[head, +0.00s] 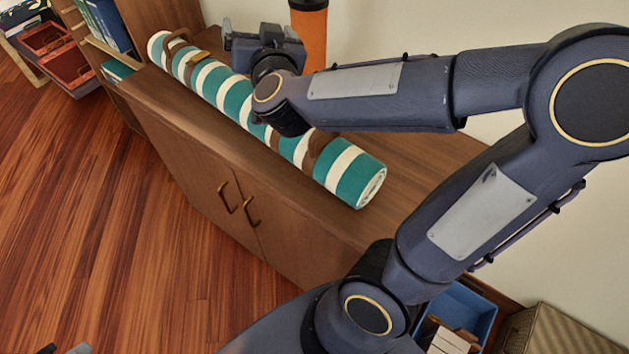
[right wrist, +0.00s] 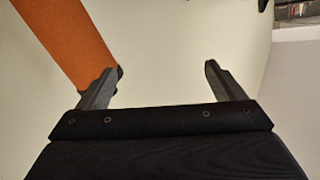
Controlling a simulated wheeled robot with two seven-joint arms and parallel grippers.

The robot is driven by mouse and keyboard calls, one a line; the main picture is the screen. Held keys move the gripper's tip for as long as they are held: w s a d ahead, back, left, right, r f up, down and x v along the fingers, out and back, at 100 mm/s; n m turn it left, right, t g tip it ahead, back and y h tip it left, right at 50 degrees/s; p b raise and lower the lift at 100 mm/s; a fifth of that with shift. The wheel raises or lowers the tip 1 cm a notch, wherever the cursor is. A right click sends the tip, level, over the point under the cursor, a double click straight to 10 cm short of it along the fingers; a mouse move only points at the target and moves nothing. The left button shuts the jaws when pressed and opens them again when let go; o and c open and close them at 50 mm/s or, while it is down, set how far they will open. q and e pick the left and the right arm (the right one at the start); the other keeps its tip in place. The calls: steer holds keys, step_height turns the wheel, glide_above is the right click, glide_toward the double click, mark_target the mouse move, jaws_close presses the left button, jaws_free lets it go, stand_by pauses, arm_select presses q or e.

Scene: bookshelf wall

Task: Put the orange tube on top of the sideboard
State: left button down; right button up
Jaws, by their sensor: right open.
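The orange tube (head: 309,36) stands upright at the back of the sideboard (head: 172,108), near the wall, with a dark cap. My right arm hides its foot, so I cannot see what it rests on. My right gripper (head: 258,32) is open and empty, just left of the tube in the head view. In the right wrist view, the tube (right wrist: 72,40) passes by the left finger, outside the gap between the fingers (right wrist: 161,70). Only small grey tips, probably of my left gripper (head: 64,349), show at the bottom left edge.
A teal and white striped roll (head: 225,92) with brown straps lies along the sideboard top, partly under my right arm. A blue bin (head: 470,308) stands at the lower right beside a woven box (head: 565,335). Shelves with books (head: 103,25) are at upper left.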

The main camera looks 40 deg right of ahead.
steer(key=s+a+f+n+g+y, duration=0.2)
steer(key=s+a+f+n+y, duration=0.3)
steer(key=s+a+y, duration=0.4)
steer(key=s+d+f+g+y, duration=0.1)
steer(key=s+f+g, duration=0.3)
steer(key=s+f, duration=0.3)
steer(key=s+d+f+g, duration=0.1)
steer(key=s+f+g, duration=0.35)
steer(key=s, duration=0.45)
steer(key=shift+n, duration=0.5)
step_height(320, 180, up, 6)
steer(key=p, duration=0.5)
steer(key=shift+w+a+f, duration=0.1)
steer(key=shift+f, duration=0.15)
